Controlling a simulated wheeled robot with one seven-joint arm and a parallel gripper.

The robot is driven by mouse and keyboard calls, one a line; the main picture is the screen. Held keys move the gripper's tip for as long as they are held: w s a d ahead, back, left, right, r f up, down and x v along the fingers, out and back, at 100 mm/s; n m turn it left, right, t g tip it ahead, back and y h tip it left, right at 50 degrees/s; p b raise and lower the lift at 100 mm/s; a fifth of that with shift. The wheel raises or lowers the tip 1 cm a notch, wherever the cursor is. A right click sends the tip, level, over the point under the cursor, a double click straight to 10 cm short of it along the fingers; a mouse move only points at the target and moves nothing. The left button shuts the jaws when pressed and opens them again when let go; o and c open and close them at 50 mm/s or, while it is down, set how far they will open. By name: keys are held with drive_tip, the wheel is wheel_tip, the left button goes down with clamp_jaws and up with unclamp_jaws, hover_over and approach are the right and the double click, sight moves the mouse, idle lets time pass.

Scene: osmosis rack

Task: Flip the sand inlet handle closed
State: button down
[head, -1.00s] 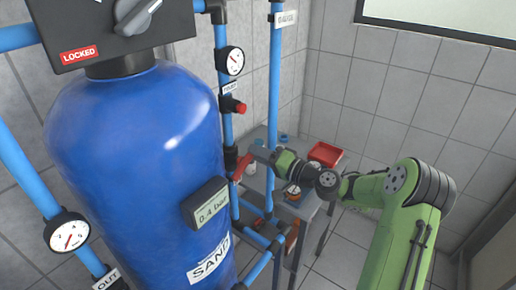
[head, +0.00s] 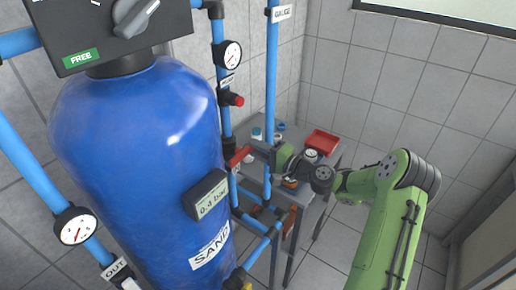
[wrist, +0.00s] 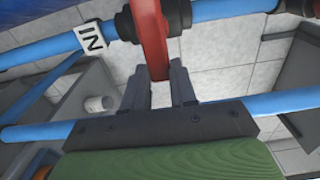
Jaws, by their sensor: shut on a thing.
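The red handle (head: 239,156) sits on the blue inlet pipe right of the blue tank (head: 130,140), which is labelled SAND. In the wrist view the handle (wrist: 151,40) comes down from a black valve body (wrist: 130,22), with a white IN label (wrist: 91,37) on the pipe beside it. My gripper (wrist: 159,88) is shut on the handle's free end, with a finger on each side. In the head view my gripper (head: 258,149) reaches the handle from the right. The handle stands tilted, its end towards my gripper.
A control head (head: 110,30) on the tank shows a green FREE sign (head: 81,58). Blue pipes with gauges (head: 229,54) and a red knob (head: 237,100) stand close by. Floor at right is clear.

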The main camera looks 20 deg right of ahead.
drive_tip(key=shift+f, duration=0.15)
drive_tip(key=c, duration=0.9)
unclamp_jaws()
drive_tip(key=b+v, duration=0.1)
drive_tip(key=v, duration=1.5)
drive_tip(key=shift+a, duration=0.15)
drive_tip(key=s+a+f+n+g+h, duration=0.1)
drive_tip(key=s+a+n+g+h, duration=0.15)
drive_tip(key=a+n+g, duration=0.4)
drive_tip(key=s+a+n+g+h, duration=0.2)
drive_tip(key=s+a+g, duration=0.15)
drive_tip(key=a, duration=0.55)
drive_tip(key=s+d+r+n+h, duration=0.1)
drive_tip(key=s+r+h, duration=0.2)
drive_tip(key=s, duration=0.5)
drive_tip(key=s+r+n+t+h, duration=0.1)
drive_tip(key=s+r+h, duration=0.2)
drive_tip(key=s, duration=0.6)
drive_tip(key=shift+d+r, duration=0.4)
drive_tip(key=shift+r, duration=0.25)
